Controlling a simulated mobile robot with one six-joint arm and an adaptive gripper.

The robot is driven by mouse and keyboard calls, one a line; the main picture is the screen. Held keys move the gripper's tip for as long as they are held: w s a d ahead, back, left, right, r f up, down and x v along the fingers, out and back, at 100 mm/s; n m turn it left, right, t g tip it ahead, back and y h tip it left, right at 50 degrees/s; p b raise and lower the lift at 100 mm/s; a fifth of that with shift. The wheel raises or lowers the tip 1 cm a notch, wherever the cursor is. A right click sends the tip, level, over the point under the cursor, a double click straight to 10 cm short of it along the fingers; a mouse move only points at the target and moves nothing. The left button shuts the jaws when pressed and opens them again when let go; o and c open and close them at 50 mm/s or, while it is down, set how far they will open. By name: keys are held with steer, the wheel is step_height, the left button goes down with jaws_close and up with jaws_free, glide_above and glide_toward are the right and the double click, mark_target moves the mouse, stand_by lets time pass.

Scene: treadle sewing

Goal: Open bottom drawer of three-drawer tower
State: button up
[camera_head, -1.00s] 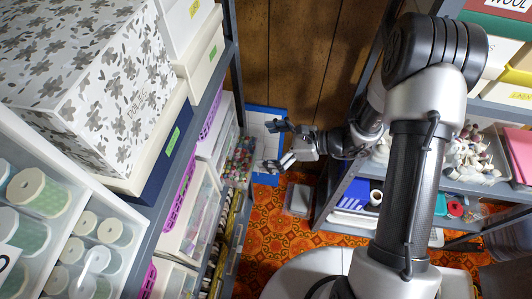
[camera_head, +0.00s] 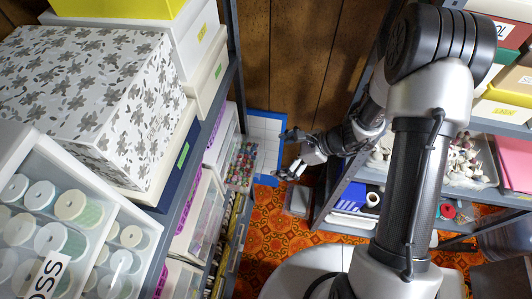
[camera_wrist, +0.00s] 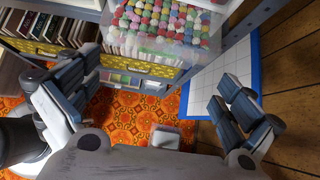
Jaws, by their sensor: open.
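A clear plastic drawer or bin of coloured pom-poms (camera_head: 241,163) sits on the left shelving, low at its far end, and juts toward the aisle. It also shows at the top of the wrist view (camera_wrist: 160,22). It seems to belong to a white-framed unit (camera_head: 219,145); I cannot tell whether this is the three-drawer tower or which drawer it is. My gripper (camera_head: 287,154) is open and empty, to the right of the pom-poms and apart from them. In the wrist view its fingers (camera_wrist: 155,82) are spread wide, with the orange floor between them.
A clear-drawer unit of thread spools (camera_head: 62,236) stands at near left, and another clear-drawer unit (camera_head: 196,213) is nearer than the pom-poms. A blue-edged white board (camera_head: 268,128) leans on the wood wall. A small clear box (camera_head: 298,200) is on the floor. Right shelving (camera_head: 338,195) borders the aisle.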

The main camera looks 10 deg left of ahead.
steer(key=b+x, duration=0.2)
steer(key=x, duration=0.5)
steer(key=shift+f, duration=0.45)
